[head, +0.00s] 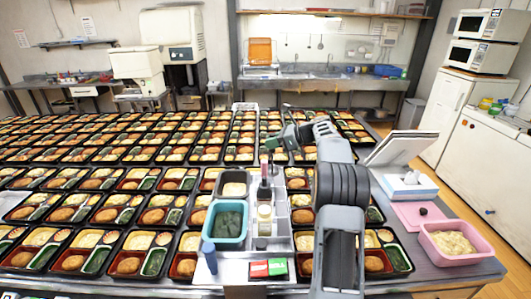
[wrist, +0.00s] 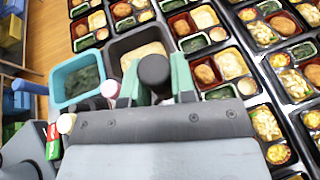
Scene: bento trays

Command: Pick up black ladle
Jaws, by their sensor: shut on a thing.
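My gripper (wrist: 157,79) has two green fingers, closed on both sides of a dark rounded thing, which I take to be the black ladle (wrist: 154,68). Only its end shows in the wrist view; the rest is hidden behind the gripper or runs out of sight. In the head view my gripper (head: 279,141) is over the bento rows, above and behind the narrow tray of containers. The ladle is too small there to make out clearly.
A teal tub (head: 226,222) with dark green food and a dark container (head: 233,187) with pale food stand left of bottles (head: 264,219). Bento trays (head: 62,263) fill most of the table. A pink tub (head: 449,243) stands at the right edge.

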